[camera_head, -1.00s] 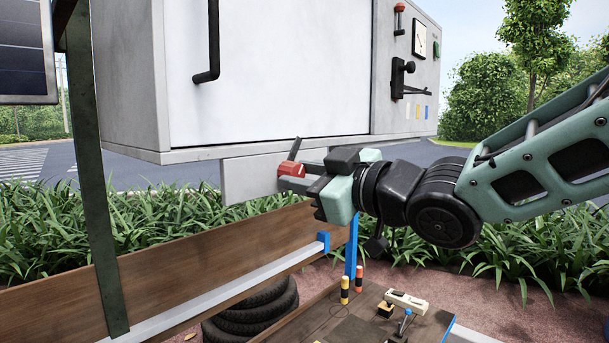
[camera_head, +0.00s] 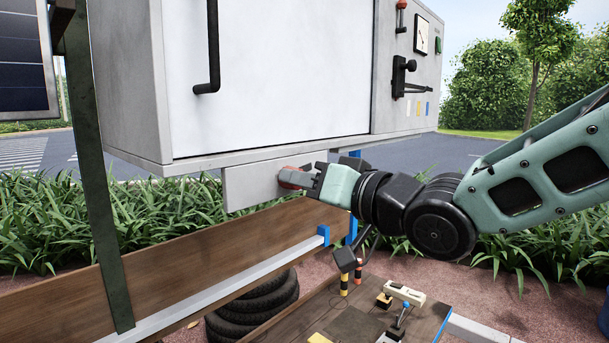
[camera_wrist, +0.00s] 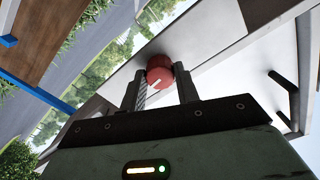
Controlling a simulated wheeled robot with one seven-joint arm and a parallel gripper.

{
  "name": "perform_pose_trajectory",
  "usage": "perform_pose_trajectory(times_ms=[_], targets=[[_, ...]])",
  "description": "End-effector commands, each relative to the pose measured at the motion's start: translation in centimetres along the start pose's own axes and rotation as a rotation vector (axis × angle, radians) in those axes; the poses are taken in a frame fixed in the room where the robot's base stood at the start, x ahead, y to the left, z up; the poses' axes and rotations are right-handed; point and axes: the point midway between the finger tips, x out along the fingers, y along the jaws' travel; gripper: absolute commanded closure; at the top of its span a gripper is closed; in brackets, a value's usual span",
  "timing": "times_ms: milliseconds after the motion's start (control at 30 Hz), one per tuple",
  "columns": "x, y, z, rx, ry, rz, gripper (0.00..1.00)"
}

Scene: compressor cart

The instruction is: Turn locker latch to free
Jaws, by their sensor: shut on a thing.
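The locker latch is a red round knob (camera_wrist: 159,72) with a pale mark on its face, seen between my fingers in the wrist view. In the head view a sliver of the red latch (camera_head: 291,169) shows on the grey plate under the white locker (camera_head: 270,75). My gripper (camera_head: 300,178) is at the plate, shut on the red knob. In the wrist view my gripper (camera_wrist: 160,88) has one finger on each side of the knob. Most of the knob is hidden by my fingers in the head view.
A black door handle (camera_head: 213,50) hangs on the locker front. A dark lever (camera_head: 402,78) and a gauge (camera_head: 421,36) are on the panel to the right. Below are a wooden board (camera_head: 200,252), stacked tyres (camera_head: 255,308) and a low table (camera_head: 350,325) with small items.

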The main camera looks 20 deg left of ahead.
Motion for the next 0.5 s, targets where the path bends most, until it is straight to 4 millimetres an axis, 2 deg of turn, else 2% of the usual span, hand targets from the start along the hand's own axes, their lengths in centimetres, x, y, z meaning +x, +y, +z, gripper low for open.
perform_pose_trajectory(times_ms=[200, 500], targets=[[-0.01, 0.02, -0.10, 0.099, 0.000, 0.001, 0.92], [-0.01, 0.04, -0.05, 0.151, 0.001, 0.001, 0.92]])
